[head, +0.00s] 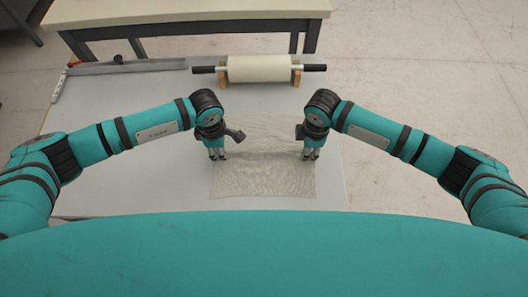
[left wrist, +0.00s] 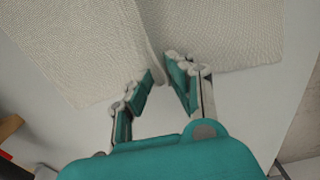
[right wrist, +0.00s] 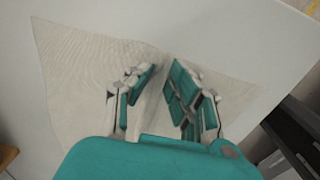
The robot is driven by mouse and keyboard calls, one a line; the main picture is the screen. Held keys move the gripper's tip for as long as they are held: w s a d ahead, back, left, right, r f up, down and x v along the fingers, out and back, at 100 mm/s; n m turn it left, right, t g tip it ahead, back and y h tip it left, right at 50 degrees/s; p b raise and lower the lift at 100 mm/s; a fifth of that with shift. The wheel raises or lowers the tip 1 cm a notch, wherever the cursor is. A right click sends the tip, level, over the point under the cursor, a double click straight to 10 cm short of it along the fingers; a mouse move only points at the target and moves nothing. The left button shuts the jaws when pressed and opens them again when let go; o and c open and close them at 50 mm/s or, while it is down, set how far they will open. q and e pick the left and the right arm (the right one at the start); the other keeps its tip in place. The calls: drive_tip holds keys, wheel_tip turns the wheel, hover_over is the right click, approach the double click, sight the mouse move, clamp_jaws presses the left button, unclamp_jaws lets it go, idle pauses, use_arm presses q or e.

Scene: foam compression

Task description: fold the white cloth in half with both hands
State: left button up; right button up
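The white cloth (head: 262,182) lies on the light table, its surface rippled. My left gripper (head: 218,156) points down at the cloth's left edge, and my right gripper (head: 311,155) at its right edge. In the left wrist view, a raised ridge of the cloth (left wrist: 75,50) runs between the fingertips of the left gripper (left wrist: 161,76). In the right wrist view, the cloth (right wrist: 90,75) also rises between the fingertips of the right gripper (right wrist: 160,72). The fingertips are close together on both sides; whether they clamp the cloth is unclear.
A cream foam roller (head: 259,69) with black handles rests on wooden supports at the back of the table (head: 120,100). A grey metal bar (head: 127,67) lies at the back left. A cream-topped bench (head: 190,12) stands behind. The table's left part is clear.

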use_arm(q)
drive_tip(key=shift+s+f, duration=0.1)
drive_tip(key=shift+f, duration=0.05)
clamp_jaws()
use_arm(e)
drive_tip(key=shift+s+f, duration=0.1)
drive_tip(key=shift+f, duration=0.05)
clamp_jaws()
use_arm(q)
drive_tip(key=shift+a, duration=0.1)
use_arm(e)
drive_tip(key=shift+s+d, duration=0.1)
use_arm(q)
drive_tip(key=shift+s, duration=0.1)
